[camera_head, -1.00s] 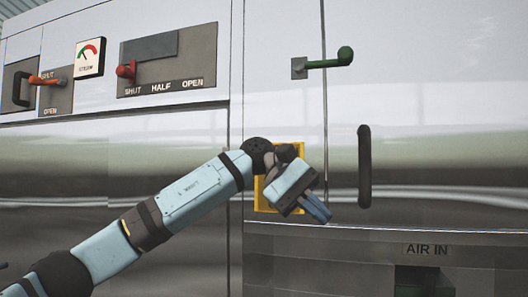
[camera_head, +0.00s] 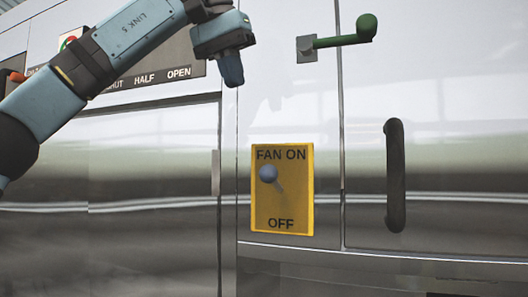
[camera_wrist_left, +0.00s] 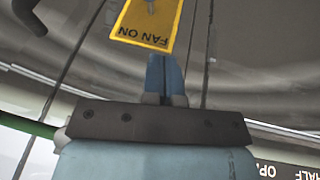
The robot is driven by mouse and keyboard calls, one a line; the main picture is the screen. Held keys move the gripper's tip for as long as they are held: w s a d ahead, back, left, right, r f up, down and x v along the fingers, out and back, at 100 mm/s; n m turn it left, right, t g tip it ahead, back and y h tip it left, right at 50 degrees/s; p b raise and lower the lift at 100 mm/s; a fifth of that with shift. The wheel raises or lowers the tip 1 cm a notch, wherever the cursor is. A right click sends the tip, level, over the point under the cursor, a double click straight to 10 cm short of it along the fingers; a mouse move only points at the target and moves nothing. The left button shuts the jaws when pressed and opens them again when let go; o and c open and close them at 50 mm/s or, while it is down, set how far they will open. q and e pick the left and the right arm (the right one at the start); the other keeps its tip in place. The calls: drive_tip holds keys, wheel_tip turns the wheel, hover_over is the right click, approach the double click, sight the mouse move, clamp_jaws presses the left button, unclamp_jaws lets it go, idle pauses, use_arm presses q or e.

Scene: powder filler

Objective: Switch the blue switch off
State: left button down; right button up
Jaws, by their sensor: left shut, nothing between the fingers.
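The blue switch (camera_head: 267,173) is a ball-tipped lever on a yellow plate (camera_head: 297,200) marked FAN ON at the top and OFF at the bottom. Its ball sits in the upper part of the plate, just below the words FAN ON. My left gripper (camera_head: 233,72) is shut and empty, above and to the left of the plate, apart from it. In the left wrist view the shut fingers (camera_wrist_left: 165,75) point toward the plate (camera_wrist_left: 150,25), which appears upside down and cut off by the top edge. My right gripper is not in view.
A green-handled lever (camera_head: 345,40) sticks out above and right of the plate. A dark vertical door handle (camera_head: 395,175) stands to its right. My left arm partly covers the SHUT/HALF/OPEN panel (camera_head: 185,55) at upper left. The space in front of the yellow plate is clear.

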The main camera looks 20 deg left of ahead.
use_arm(q)
drive_tip(key=p, duration=0.2)
hover_over(274, 182)
drive_tip(key=a, duration=0.2)
drive_tip(key=f, duration=1.3)
drive_tip(key=shift+s+a, duration=0.2)
drive_tip(key=shift+s, duration=0.15)
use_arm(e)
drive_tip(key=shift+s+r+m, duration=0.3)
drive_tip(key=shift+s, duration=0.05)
use_arm(q)
drive_tip(key=shift+w+a, duration=0.1)
drive_tip(key=shift+f, duration=0.15)
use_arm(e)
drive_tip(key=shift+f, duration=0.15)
